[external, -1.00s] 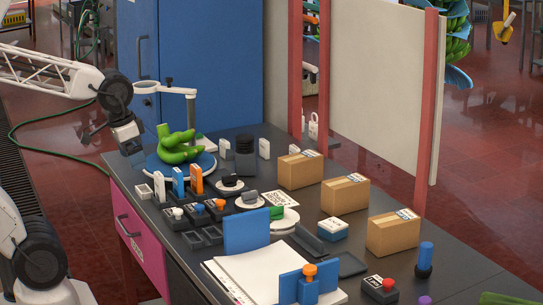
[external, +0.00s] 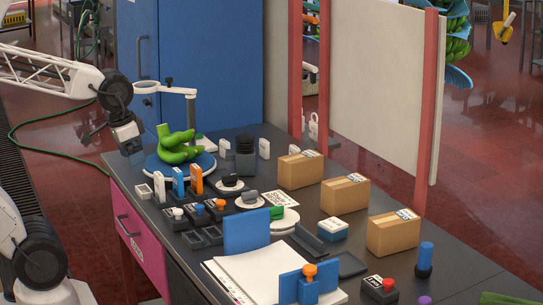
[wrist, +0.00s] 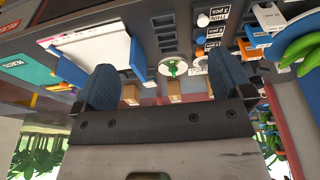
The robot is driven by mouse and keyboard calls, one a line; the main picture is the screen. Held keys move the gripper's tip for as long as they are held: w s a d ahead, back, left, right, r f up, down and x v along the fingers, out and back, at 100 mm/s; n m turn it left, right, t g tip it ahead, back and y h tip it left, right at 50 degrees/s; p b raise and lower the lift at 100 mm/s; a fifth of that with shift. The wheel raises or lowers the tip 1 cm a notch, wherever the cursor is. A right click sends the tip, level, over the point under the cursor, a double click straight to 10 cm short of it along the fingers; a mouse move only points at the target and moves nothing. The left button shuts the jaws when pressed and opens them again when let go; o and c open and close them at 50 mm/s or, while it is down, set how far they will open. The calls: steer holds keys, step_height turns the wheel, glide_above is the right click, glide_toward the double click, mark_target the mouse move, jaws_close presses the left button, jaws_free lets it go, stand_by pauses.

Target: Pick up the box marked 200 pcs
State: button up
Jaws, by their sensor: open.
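Three brown cardboard boxes stand in a slanting row on the dark table: a far box (external: 300,172), a middle box (external: 344,198) and a near box (external: 392,236). Each has a pale label on its top edge, too small to read, so I cannot tell which is marked 200 pcs. In the wrist view two boxes show small between the fingers, one brown box (wrist: 131,93) and another (wrist: 174,91). My gripper (wrist: 168,86) is open and empty. In the external view my gripper (external: 130,146) is at the table's far left corner, well away from the boxes.
A green banana bunch (external: 178,150) sits on a blue dish near my gripper, by a white ring stand (external: 190,100). A white panel (external: 388,85) stands behind the boxes.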

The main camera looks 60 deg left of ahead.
steer(key=shift+o, duration=0.2)
steer(key=n+t+y, duration=0.1)
steer(key=t+y, duration=0.1)
steer(key=t, duration=0.6)
glide_above(285, 161)
steer(key=s+d, duration=0.3)
steer(key=s, duration=0.4)
steer(key=s+d, duration=0.3)
steer(key=s, duration=0.4)
step_height(285, 161, down, 9)
steer(key=shift+w+a+f+n+t, duration=0.1)
steer(key=shift+w+a+f+t, duration=0.35)
steer(key=shift+w+a+f, duration=0.8)
steer(key=shift+w+a+f+n+t, duration=0.1)
steer(key=shift+w+a+f+t, duration=0.5)
steer(key=shift+w+f, duration=1.1)
steer(key=shift+w+a+f+n+t, duration=0.1)
steer(key=shift+w+a+f+t, duration=0.25)
steer(key=shift+w+a+f, duration=1.15)
steer(key=shift+w+d+r, duration=0.45)
steer(key=shift+d+r, duration=0.05)
steer(key=shift+x, duration=1.3)
